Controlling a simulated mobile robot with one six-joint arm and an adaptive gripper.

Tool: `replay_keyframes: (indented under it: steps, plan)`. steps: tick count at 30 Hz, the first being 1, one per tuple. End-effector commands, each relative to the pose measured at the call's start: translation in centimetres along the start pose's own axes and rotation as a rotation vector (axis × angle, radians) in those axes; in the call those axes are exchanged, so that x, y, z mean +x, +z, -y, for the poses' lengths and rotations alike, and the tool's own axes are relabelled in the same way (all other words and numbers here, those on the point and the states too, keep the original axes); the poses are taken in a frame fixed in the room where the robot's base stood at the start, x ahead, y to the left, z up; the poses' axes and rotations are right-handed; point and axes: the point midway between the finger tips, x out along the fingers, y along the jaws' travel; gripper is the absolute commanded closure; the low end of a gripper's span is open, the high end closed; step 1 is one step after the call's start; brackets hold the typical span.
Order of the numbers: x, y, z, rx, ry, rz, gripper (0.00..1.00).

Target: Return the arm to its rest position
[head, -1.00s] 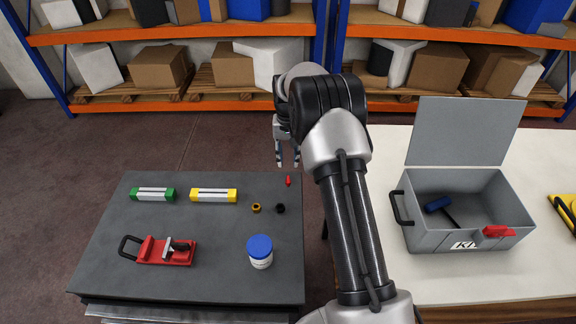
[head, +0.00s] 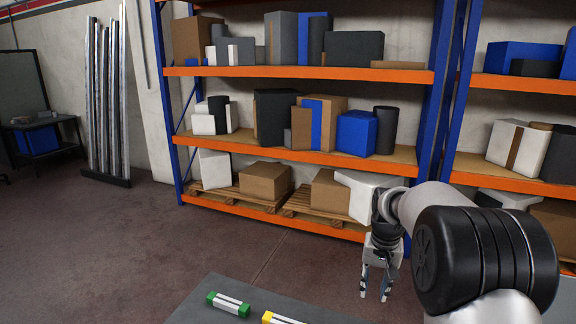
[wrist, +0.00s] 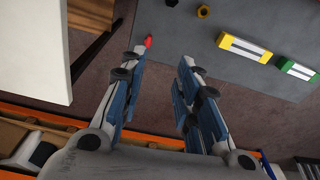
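My gripper (head: 376,290) hangs pointing down at the right of the head view, beyond the far edge of the grey table. In the wrist view my gripper (wrist: 161,62) shows its two fingers wide apart with nothing between them. My arm's large black joint fills the lower right of the head view.
The grey table (head: 225,284) shows only its far corner, with a green-ended block (head: 229,304) and a yellow-ended block (head: 281,319). The wrist view also shows a small red part (wrist: 148,41) and a pale tabletop (wrist: 35,45). Shelves (head: 300,148) stand behind; floor lies between.

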Motion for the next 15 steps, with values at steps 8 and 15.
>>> replay_keyframes:
  steps: [8, 15]
  plan:
    - [-10.2, 8.4, 0.8, -0.093, -0.019, -0.093, 0.7]
    - [-15.1, 17.3, 0.4, -0.171, -0.035, -0.17, 0.7]
